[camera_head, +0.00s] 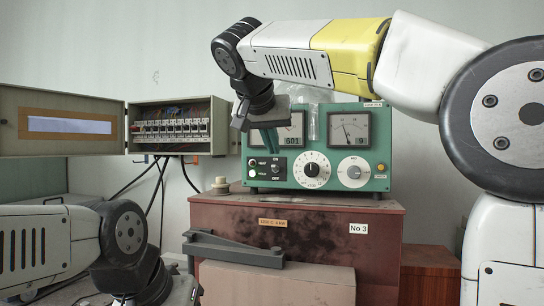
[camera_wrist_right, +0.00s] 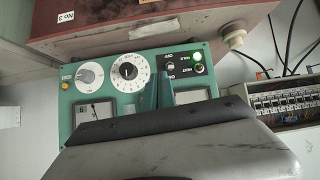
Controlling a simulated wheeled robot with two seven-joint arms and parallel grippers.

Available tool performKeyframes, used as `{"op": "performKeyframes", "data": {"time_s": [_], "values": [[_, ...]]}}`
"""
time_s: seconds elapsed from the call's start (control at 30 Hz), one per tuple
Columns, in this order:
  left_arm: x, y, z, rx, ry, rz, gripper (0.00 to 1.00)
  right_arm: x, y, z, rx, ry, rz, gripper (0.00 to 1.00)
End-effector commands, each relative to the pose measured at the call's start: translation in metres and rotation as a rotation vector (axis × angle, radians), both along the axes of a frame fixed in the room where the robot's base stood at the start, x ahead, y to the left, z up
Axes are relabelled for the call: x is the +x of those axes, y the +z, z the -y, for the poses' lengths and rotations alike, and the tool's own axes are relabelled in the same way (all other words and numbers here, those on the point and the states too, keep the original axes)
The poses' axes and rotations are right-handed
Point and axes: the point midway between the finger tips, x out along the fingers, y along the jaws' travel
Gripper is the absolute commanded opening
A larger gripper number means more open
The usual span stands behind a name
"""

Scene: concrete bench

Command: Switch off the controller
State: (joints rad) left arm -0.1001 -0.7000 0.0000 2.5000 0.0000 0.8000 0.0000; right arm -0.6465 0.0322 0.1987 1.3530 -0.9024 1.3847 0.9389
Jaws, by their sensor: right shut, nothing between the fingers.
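The controller (camera_head: 315,187) is a green box with two dials and two meters, standing on a reddish-brown case. Its small toggle switch (camera_head: 276,170), with labels above and below it, is on the left of the front panel. It also shows in the right wrist view (camera_wrist_right: 170,66), where the panel is upside down. I cannot tell which way the lever points. My right gripper (camera_head: 271,143) is shut and empty, in front of the left meter and just above the switch. Contact cannot be made out. My left gripper is only partly in view at the bottom left; its fingers cannot be made out.
An open breaker cabinet (camera_head: 180,106) hangs on the wall at the left, with cables below. The reddish-brown case (camera_head: 380,240) bears the controller and a small pale knob (camera_head: 221,184). A dark grey bar (camera_head: 235,250) lies on a lighter brown box (camera_head: 300,284) in front.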

Motion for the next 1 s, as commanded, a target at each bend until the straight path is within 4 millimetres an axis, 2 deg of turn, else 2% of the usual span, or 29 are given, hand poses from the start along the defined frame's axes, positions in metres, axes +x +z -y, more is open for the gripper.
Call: {"op": "performKeyframes", "data": {"time_s": [0.07, 0.2, 0.57, 0.77, 1.0], "values": [[0.0, 0.0, 0.0, 0.0, 0.0, 0.0, 0.0, 0.004, 0.014, -0.015, 0.019, -0.023, 0.036, 0.0], [0.0, 0.0, 0.0, 0.0, 0.0, 0.0, 0.0, 0.006, 0.026, -0.024, 0.04, -0.052, 0.071, 0.0], [0.0, 0.0, 0.0, 0.0, 0.0, 0.0, 0.0, 0.007, 0.028, -0.024, 0.044, -0.059, 0.077, 0.0], [0.0, 0.0, 0.0, 0.0, 0.0, 0.0, 0.0, 0.021, 0.018, -0.02, 0.042, -0.061, 0.075, 0.0], [0.0, 0.0, 0.0, 0.0, 0.0, 0.0, 0.0, 0.056, -0.007, -0.01, 0.042, -0.062, 0.074, 0.0]]}}
